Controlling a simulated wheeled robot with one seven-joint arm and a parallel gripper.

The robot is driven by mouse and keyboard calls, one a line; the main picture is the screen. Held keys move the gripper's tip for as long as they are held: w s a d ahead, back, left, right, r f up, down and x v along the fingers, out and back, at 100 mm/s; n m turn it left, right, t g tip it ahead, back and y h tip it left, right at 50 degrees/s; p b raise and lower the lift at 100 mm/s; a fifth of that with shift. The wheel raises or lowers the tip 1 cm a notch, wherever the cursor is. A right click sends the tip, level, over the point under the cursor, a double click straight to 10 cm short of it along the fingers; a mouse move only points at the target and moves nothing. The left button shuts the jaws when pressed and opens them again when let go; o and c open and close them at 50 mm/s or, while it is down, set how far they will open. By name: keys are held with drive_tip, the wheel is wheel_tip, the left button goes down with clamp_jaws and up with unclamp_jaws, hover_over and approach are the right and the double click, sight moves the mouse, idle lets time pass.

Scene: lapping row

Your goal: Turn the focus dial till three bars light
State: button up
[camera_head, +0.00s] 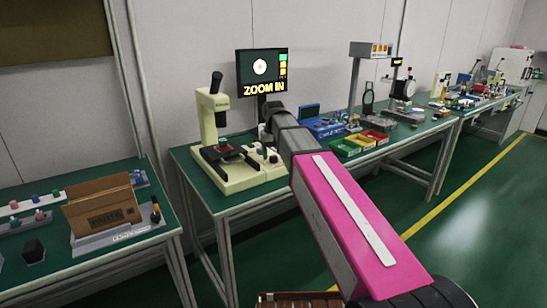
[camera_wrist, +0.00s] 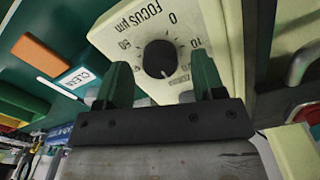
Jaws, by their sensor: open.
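The focus dial (camera_wrist: 160,58) is a round black knob on a cream panel marked "FOCUS µm" in the wrist view. A small light mark shows near its lower edge. My gripper (camera_wrist: 161,66) is open, its two dark green fingers apart on either side of the dial in the picture; I cannot tell whether they touch it. In the head view the monitor (camera_head: 262,70) reads "ZOOM IN" and shows a pale disc. Green and yellow bars (camera_head: 283,64) are at its right edge, too small to count surely. The cream microscope (camera_head: 212,115) stands left of my arm, which hides part of the panel.
A blue tray (camera_head: 322,127) and red, yellow and green bins (camera_head: 360,142) lie right of my arm on the green-topped bench. A cardboard box (camera_head: 102,205) stands on the left bench. An orange block (camera_wrist: 40,54) and a "CLEAN" label (camera_wrist: 77,79) show in the wrist view.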

sight(273, 156)
wheel_tip(273, 156, up, 9)
drive_tip(key=shift+r, duration=0.2)
idle(0.5)
